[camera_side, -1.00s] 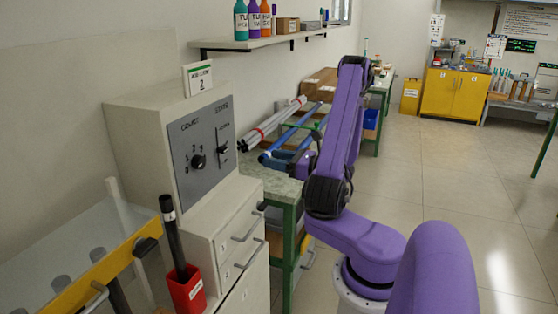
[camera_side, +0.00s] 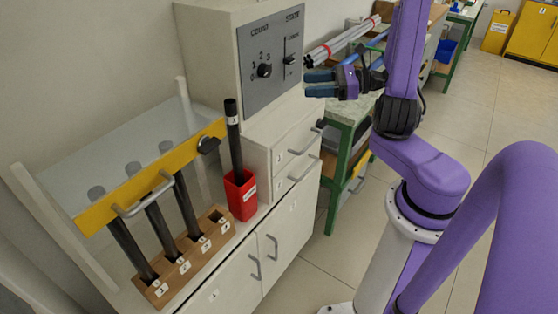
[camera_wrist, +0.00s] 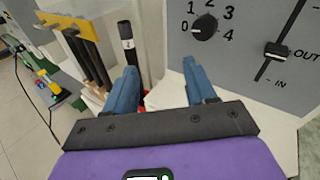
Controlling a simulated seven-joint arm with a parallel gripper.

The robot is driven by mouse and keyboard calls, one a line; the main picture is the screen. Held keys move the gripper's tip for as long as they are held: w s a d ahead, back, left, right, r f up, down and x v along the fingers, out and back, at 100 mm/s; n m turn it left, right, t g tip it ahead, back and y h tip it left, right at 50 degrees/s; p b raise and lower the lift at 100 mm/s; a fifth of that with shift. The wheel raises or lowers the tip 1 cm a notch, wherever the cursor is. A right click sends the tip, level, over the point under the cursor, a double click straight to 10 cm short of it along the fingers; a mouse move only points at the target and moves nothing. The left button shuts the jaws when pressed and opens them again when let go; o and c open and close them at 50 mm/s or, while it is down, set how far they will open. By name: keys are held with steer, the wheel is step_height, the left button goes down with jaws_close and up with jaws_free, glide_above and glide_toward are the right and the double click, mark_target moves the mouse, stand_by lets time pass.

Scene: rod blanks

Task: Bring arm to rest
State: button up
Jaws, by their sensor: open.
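My gripper (camera_side: 309,83) is open and empty, in the air by the right edge of the grey control panel (camera_side: 257,80). Its two blue fingers also show apart in the wrist view (camera_wrist: 160,75), with nothing between them. The panel has a count dial (camera_wrist: 205,28) that appears to point at 0, and a slider (camera_wrist: 276,51) beside the OUT mark. A dark rod with a white band (camera_side: 233,135) stands in a red cup (camera_side: 240,195). Three dark rods (camera_side: 187,205) stand in a numbered wooden block (camera_side: 190,262) behind a yellow bar (camera_side: 100,212).
A white cabinet (camera_side: 262,240) with drawers and handles carries the panel. A bench with a green frame (camera_side: 338,180) holding pale and blue tubes stands behind my gripper. Open floor (camera_side: 480,130) lies to the right.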

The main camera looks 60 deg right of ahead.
steer(key=s+a+n+g+y, duration=0.4)
steer(key=a+n+g, duration=0.8)
steer(key=a, duration=0.1)
steer(key=s+a+n+g+h, duration=0.1)
steer(key=s+a+n+h, duration=0.2)
steer(key=n, duration=1.1)
steer(key=s+a+n+h, duration=0.4)
steer(key=s+n+h, duration=0.6)
steer(key=s+n, duration=0.2)
steer(key=shift+a+n+g, duration=0.15)
steer(key=shift+n+g, duration=0.25)
steer(key=shift+n, duration=0.8)
steer(key=shift+s, duration=0.1)
